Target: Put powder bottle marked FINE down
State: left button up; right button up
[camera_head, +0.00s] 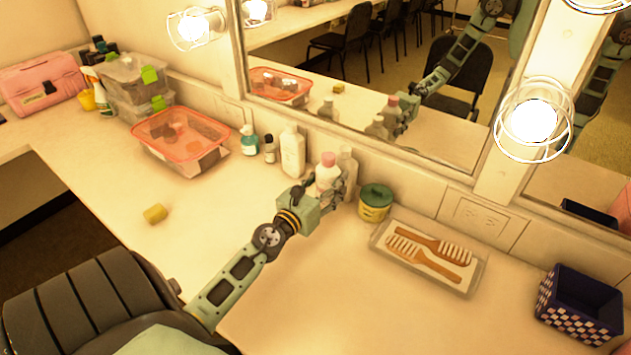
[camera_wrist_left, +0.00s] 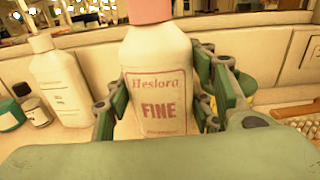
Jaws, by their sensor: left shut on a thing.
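The powder bottle marked FINE is white with a pink cap (camera_head: 327,172) and stands at the back of the counter, close to the mirror wall. In the left wrist view the bottle (camera_wrist_left: 157,85) is upright, with its FINE label facing the camera. My left gripper (camera_head: 330,192) has its fingers on both sides of the bottle and is shut on it. The fingers also show in the left wrist view (camera_wrist_left: 160,108). The bottle's base is hidden, so I cannot tell whether it touches the counter (camera_head: 290,290). My right gripper is not in view.
A white bottle (camera_head: 292,150) stands left of the held one, and another pale bottle (camera_head: 347,168) is close behind it. A yellow tub with a green lid (camera_head: 375,203) and a comb tray (camera_head: 428,257) lie to the right. The front counter is mostly clear.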

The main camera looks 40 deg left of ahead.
pick_arm(q)
jog(key=w+a+r+n+y, duration=0.1)
jog(key=w+a+r, duration=0.2)
jog(key=a, duration=0.2)
jog(key=w+a+r+y, duration=0.1)
jog(key=w+a+r, duration=0.2)
jog(key=w+a, duration=0.15)
jog(key=f+b, duration=0.2)
jog(key=f, duration=0.1)
jog(key=f+b, duration=0.2)
jog(key=f, duration=0.1)
jog(key=a+f+b, duration=0.1)
jog(key=f+b, duration=0.1)
jog(key=f, duration=0.1)
jog(key=shift+f, duration=0.7)
jog(key=shift+f+b, duration=0.15)
jog(key=shift+b, duration=0.25)
jog(key=o, duration=1.1)
